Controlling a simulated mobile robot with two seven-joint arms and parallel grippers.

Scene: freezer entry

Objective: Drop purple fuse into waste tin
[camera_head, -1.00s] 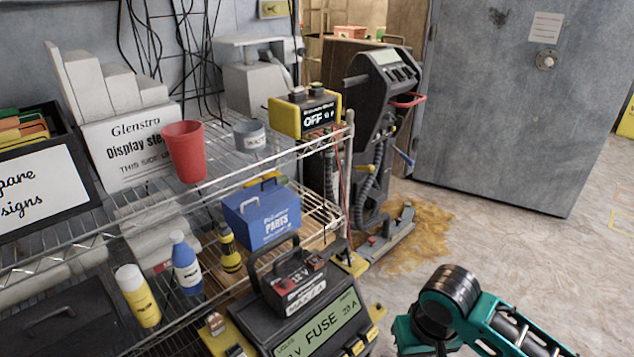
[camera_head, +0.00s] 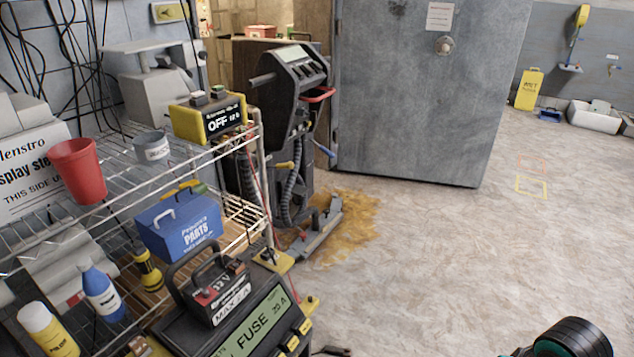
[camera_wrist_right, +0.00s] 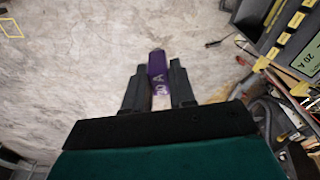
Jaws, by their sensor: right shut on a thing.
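The purple fuse (camera_wrist_right: 157,65) is in the right wrist view, held between the two black fingers of my right gripper (camera_wrist_right: 159,78), its end sticking out past the fingertips. The gripper is shut on it, over open floor. A small grey tin (camera_head: 152,147) with a label too small to read surely, likely the waste tin, stands on the upper wire shelf in the head view, right of a red cup (camera_head: 78,170). In the head view only part of my right arm shows at the bottom right corner, far from the tin. My left gripper is not in view.
The wire shelf (camera_head: 238,215) also bears a yellow OFF box (camera_head: 208,118), a blue parts box (camera_head: 180,226) and bottles. A fuse tester (camera_head: 250,330) stands in front. A dark machine (camera_head: 285,120) stands beyond, by a brown floor stain (camera_head: 345,225).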

